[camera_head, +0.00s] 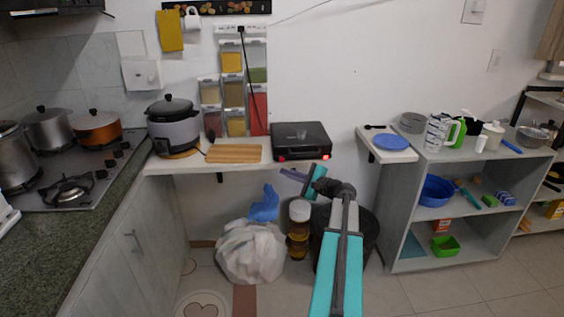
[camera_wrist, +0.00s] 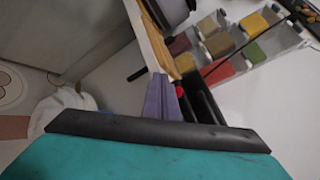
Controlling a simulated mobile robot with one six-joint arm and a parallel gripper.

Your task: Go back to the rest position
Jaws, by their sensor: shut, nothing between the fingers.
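My gripper (camera_head: 291,174) is in front of the shelf edge, below the black appliance in the head view. Its purple fingers (camera_wrist: 162,100) are together in the wrist view, with nothing between them. My teal arm reaches up to it from the bottom of the head view. The spice dispensers (camera_head: 234,91) hang on the wall above the shelf, apart from my gripper. They hold yellow, brown, green and red contents. They also show, tilted, at the upper right of the wrist view (camera_wrist: 218,47).
The wall shelf (camera_head: 230,163) carries a rice cooker (camera_head: 174,126), a wooden board (camera_head: 233,153) and the black appliance (camera_head: 301,141). A white bag (camera_head: 250,250), stacked jars (camera_head: 298,230) and a dark bin (camera_head: 366,238) stand below. A shelf unit (camera_head: 404,220) is at the right.

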